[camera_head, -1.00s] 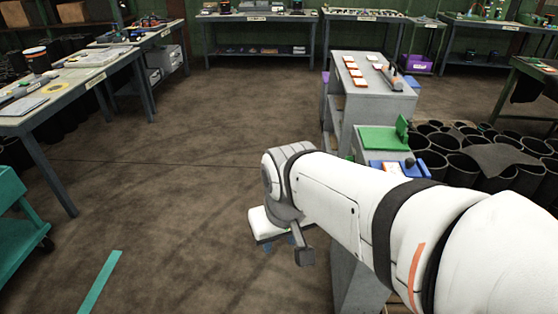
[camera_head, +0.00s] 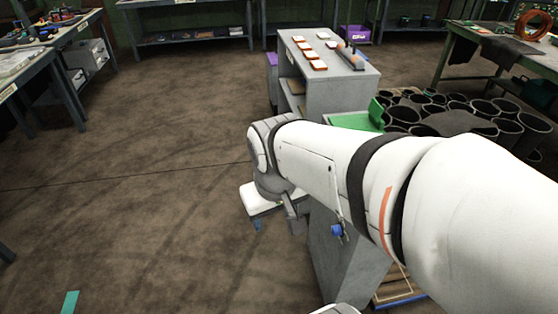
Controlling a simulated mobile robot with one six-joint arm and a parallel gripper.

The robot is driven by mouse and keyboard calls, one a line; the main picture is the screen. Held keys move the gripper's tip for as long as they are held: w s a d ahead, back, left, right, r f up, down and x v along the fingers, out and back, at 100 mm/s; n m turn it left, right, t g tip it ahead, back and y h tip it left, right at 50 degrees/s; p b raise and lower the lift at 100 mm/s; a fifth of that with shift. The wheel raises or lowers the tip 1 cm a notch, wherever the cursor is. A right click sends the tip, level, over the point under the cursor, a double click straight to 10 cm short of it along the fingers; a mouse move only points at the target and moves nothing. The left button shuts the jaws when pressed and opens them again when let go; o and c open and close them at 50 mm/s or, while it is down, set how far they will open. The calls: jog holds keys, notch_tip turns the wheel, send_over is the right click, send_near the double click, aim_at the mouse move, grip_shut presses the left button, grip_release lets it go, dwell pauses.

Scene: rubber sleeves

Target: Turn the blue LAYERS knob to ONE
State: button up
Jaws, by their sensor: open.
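A small blue knob-like part (camera_head: 337,230) shows just below my white arm, against the grey cabinet (camera_head: 335,265). I cannot read any label or setting on it, so I cannot tell if it is the LAYERS knob. My gripper (camera_head: 258,226) hangs at the far end of the arm, to the left of that part and apart from it. The arm hides most of the cabinet's top.
A grey shelf unit (camera_head: 330,92) with white-and-orange blocks on top stands behind the arm. A green tray (camera_head: 350,121) lies before it. Black tubes (camera_head: 480,125) crowd the right. A wooden frame (camera_head: 400,290) lies low right. The floor (camera_head: 130,200) at left is clear.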

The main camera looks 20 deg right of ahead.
jog(key=shift+o, duration=0.5)
jog(key=w+d+f+n+g+h+b, duration=0.1)
jog(key=d+f+g+h+b, duration=0.1)
jog(key=d+f+b, duration=0.2)
jog(key=w+d+f+n+g+h+b, duration=0.1)
jog(key=d+f+n+g+h+b, duration=0.1)
jog(key=f, duration=0.7)
jog(key=shift+w+d+f+g+b, duration=0.25)
jog(key=shift+d+g+b, duration=0.15)
jog(key=shift+d+b, duration=0.55)
jog(key=n+g+h+b, duration=0.1)
jog(key=n+h+b, duration=1.15)
jog(key=b, duration=0.35)
send_near(332, 231)
jog(key=d, duration=0.2)
jog(key=shift+m+h, duration=0.25)
jog(key=shift+h, duration=0.1)
jog(key=x, duration=0.2)
jog(key=b+x, duration=0.1)
jog(key=x, duration=0.1)
jog(key=b+x, duration=0.1)
jog(key=x, duration=0.2)
jog(key=shift+s+f, duration=0.2)
jog(key=shift+f, duration=0.1)
